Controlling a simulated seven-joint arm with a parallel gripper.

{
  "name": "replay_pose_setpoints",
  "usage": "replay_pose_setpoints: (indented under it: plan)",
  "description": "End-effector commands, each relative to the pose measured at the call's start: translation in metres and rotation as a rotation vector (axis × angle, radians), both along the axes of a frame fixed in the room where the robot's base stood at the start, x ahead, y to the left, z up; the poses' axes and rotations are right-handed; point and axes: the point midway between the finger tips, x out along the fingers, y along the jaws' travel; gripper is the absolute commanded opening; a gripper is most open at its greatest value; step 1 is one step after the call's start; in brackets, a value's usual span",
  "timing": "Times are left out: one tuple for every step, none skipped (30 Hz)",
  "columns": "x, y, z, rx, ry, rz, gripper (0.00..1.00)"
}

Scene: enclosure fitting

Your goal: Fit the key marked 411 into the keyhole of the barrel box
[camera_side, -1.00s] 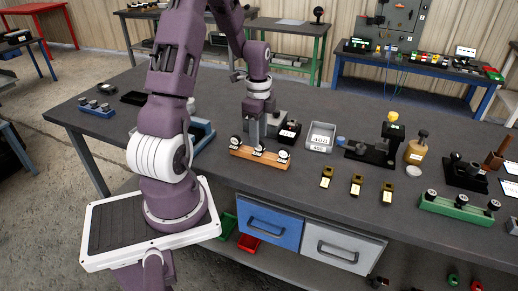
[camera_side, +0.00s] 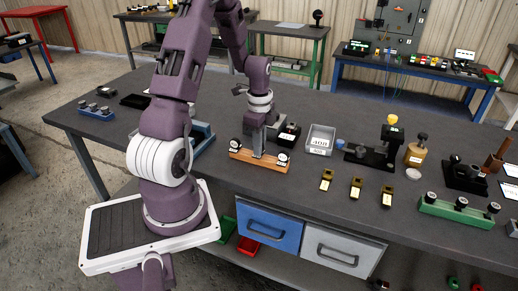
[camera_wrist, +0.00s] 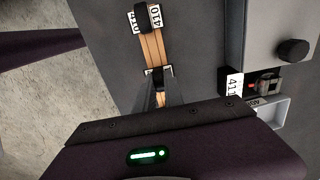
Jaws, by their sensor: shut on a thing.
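My gripper (camera_side: 258,148) is down at the middle of a wooden key rack (camera_side: 246,158), shut on the middle key (camera_wrist: 155,72). That key is mostly hidden by the fingers and its number is unreadable. Dark-headed keys with white tags stand at the rack's left end (camera_side: 236,144) and right end (camera_side: 283,158). In the wrist view, one end key (camera_wrist: 146,18) has tags that seem to read 410. A black box (camera_side: 289,132) behind the rack carries a white tag, which appears to read 411 in the wrist view (camera_wrist: 234,86). Its keyhole cannot be made out.
A grey tray (camera_side: 321,137) with a number label stands right of the black box. A grey block with a black knob (camera_wrist: 292,50) is close by in the wrist view. Several small yellow-and-black pieces (camera_side: 356,187) stand right of the rack. Bench in front of the rack is clear.

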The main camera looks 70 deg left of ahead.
Motion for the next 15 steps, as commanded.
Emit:
replay_pose_setpoints:
  plan:
    - [0.001,0.001,0.007,0.004,-0.004,0.0,0.0]
    - [0.001,0.001,0.013,0.005,-0.005,0.001,0.0]
    - [0.001,0.001,0.023,0.006,-0.006,0.001,0.0]
    - [0.001,0.002,0.032,0.006,-0.006,0.001,0.0]
    - [0.001,0.001,0.04,0.006,-0.006,0.001,0.0]
    - [0.001,0.001,0.051,0.006,-0.006,0.001,0.0]
    - [0.001,0.001,0.058,0.006,-0.006,0.001,0.0]
    - [0.001,0.001,0.065,0.005,-0.005,0.001,0.0]
    - [0.001,0.001,0.074,0.005,-0.005,0.001,0.0]
    - [0.001,0.001,0.08,0.004,-0.004,0.0,0.0]
    - [0.001,0.001,0.085,0.004,-0.004,0.0,0.0]
    - [0.003,0.002,0.09,0.002,-0.004,0.001,0.0]
    - [0.005,0.004,0.093,0.001,-0.003,0.003,0.0]
    - [0.008,0.007,0.096,0.0,-0.003,0.005,0.0]
    - [0.016,0.013,0.099,-0.001,-0.004,0.01,0.0]
